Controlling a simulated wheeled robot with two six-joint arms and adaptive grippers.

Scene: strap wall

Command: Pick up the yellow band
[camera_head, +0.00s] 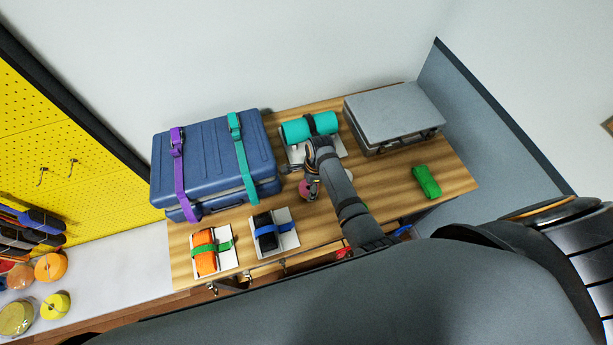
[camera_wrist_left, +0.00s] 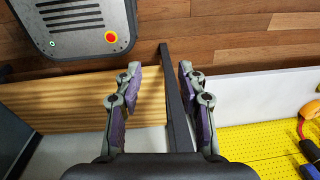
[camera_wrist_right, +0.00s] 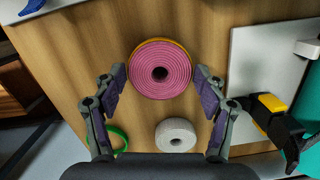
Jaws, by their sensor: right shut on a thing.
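My right gripper (camera_head: 313,188) reaches over the middle of the wooden table. In the right wrist view its fingers (camera_wrist_right: 162,78) sit on either side of a pink coiled roll (camera_wrist_right: 160,72) and are shut on it. A yellow-orange band (camera_wrist_right: 163,41) shows as a thin rim along the far edge of the pink roll; the rest of it is hidden, so I cannot tell whether it wraps the roll or lies under it. My left gripper (camera_wrist_left: 160,75) is open and empty in its wrist view, and is not seen in the head view.
A blue suitcase (camera_head: 208,155) with straps and a grey case (camera_head: 392,115) stand on the table. A teal roll (camera_head: 297,131) lies behind my right gripper. A white roll (camera_wrist_right: 176,135) and a green ring (camera_wrist_right: 118,136) are near it. A green bundle (camera_head: 426,181) lies right.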

